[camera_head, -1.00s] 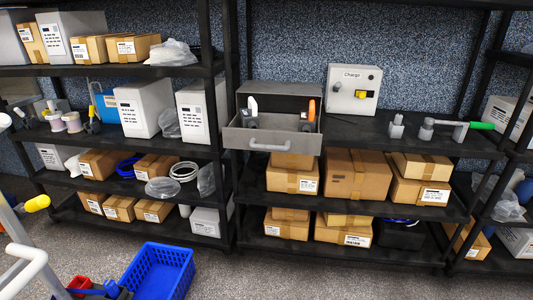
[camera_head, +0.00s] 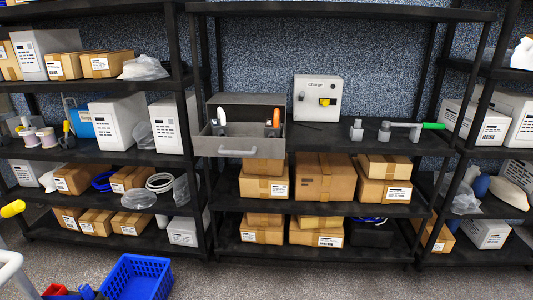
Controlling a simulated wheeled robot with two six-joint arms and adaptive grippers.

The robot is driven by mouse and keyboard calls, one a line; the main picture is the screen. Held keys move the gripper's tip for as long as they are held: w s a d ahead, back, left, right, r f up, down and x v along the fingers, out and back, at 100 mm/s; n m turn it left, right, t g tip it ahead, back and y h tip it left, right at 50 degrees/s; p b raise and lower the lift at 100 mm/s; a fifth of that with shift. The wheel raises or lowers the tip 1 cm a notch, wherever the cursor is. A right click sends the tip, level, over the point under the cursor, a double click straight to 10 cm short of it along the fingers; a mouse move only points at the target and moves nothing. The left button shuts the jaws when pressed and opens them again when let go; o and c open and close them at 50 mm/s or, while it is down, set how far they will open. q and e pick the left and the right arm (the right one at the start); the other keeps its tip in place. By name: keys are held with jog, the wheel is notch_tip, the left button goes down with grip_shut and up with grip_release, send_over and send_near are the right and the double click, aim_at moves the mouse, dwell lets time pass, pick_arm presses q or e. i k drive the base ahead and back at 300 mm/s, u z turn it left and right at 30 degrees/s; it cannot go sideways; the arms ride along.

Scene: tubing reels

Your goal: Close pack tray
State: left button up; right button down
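The pack tray (camera_head: 239,146) is a grey drawer with a bar handle on its front. It is pulled out of a grey housing (camera_head: 247,100) on the middle shelf of the centre rack. Inside it stand a white-topped item (camera_head: 220,122) and an orange-topped item (camera_head: 274,119). Neither of my grippers is in view.
A "Charge" box (camera_head: 318,98) with a yellow switch stands right of the tray, and a grey tool with a green handle (camera_head: 402,129) lies further right. Cardboard boxes (camera_head: 322,180) fill the lower shelves. A blue basket (camera_head: 138,277) is on the floor at lower left.

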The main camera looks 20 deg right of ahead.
aim_at(244, 139)
jog(key=u, duration=0.05)
jog(key=i, duration=1)
jog(key=u, duration=0.4)
